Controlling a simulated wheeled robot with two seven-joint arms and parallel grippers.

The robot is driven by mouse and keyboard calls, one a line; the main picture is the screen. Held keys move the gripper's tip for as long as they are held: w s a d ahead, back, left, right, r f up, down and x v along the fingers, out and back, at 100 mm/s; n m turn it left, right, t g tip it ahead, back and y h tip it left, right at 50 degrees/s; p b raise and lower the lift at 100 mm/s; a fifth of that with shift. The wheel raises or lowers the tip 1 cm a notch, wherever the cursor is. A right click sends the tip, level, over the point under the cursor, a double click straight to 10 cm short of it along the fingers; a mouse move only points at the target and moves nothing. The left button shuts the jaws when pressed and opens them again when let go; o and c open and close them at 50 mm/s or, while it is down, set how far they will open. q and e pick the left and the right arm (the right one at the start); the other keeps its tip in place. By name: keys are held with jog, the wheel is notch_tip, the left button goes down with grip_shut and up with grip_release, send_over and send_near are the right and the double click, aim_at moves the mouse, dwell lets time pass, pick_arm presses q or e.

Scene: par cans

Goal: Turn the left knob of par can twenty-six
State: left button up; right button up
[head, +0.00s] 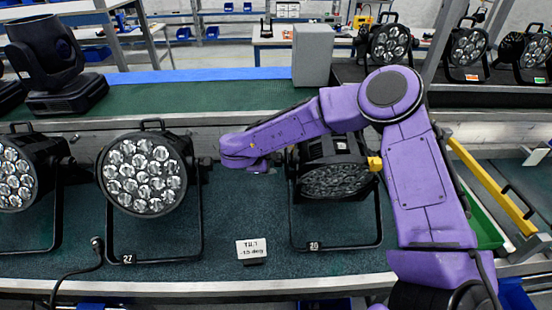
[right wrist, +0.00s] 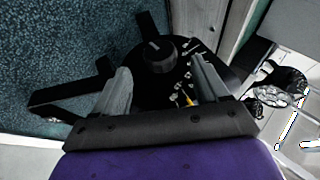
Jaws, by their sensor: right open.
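Par can twenty-six (head: 335,180) stands in its black yoke on the bench, right of the middle, its lens tilted downward. Its yoke label is small and hard to read. My right gripper (head: 276,160) is at the can's left side, largely hidden behind my purple wrist in the head view. In the right wrist view, its two grey fingers (right wrist: 160,68) are open. The round black left knob (right wrist: 158,53) shows between and just beyond the fingertips, with a pale mark on it. I cannot tell whether a finger touches it. My left gripper is not in view.
Par can twenty-seven (head: 143,172) stands to the left, with another par can (head: 15,178) at the left edge. A small tilt sign (head: 251,248) stands on the bench before the cans. A grey box (head: 312,55) and a moving-head light (head: 55,70) are behind.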

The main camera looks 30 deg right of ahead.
aim_at(278, 160)
jog(key=p+x, duration=0.1)
jog(key=x, duration=0.3)
jog(key=shift+w+d+f, duration=0.1)
jog(key=shift+d+f, duration=0.05)
jog(key=shift+d, duration=0.2)
jog(key=shift+d+f, duration=0.15)
jog(key=shift+f, duration=0.15)
jog(key=shift+w, duration=0.1)
jog(key=c, duration=1.1)
jog(key=shift+o, duration=0.2)
